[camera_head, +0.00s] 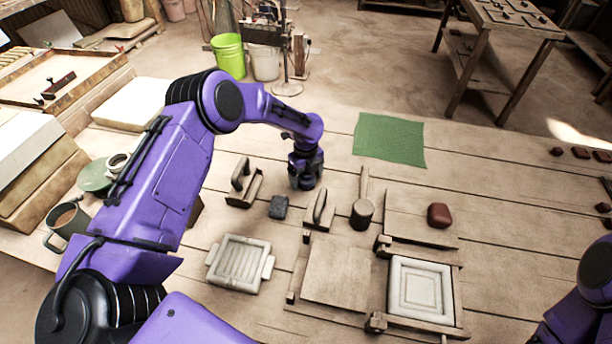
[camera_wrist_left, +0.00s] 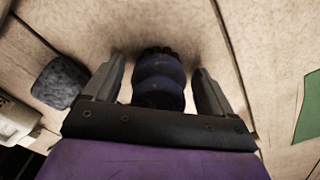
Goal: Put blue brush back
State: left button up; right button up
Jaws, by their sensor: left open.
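My left gripper (camera_head: 306,178) points down over the table, left of the green mat. In the left wrist view, the left gripper (camera_wrist_left: 157,85) is open, with a finger on each side of the blue brush (camera_wrist_left: 158,80). The brush is dark blue with rounded, stacked bulges and a dark, bristle-like end at the top of that view. A gap shows between it and each finger. In the head view my gripper hides most or all of the brush. My right gripper is out of view; only part of my right arm shows at the lower right.
A grey block (camera_head: 278,207) lies close to my left gripper, also in the wrist view (camera_wrist_left: 60,82). Wooden handled tools (camera_head: 320,210), a mallet (camera_head: 362,213) and a press frame (camera_head: 336,275) stand nearby. The green mat (camera_head: 390,138) is bare. A mug (camera_head: 68,224) stands at left.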

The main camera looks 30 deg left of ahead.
pick_arm(q)
notch_tip(320, 180, up, 12)
jog(key=shift+a+r+b, duration=0.1)
jog(key=shift+r+b, duration=0.1)
jog(key=shift+b, duration=0.3)
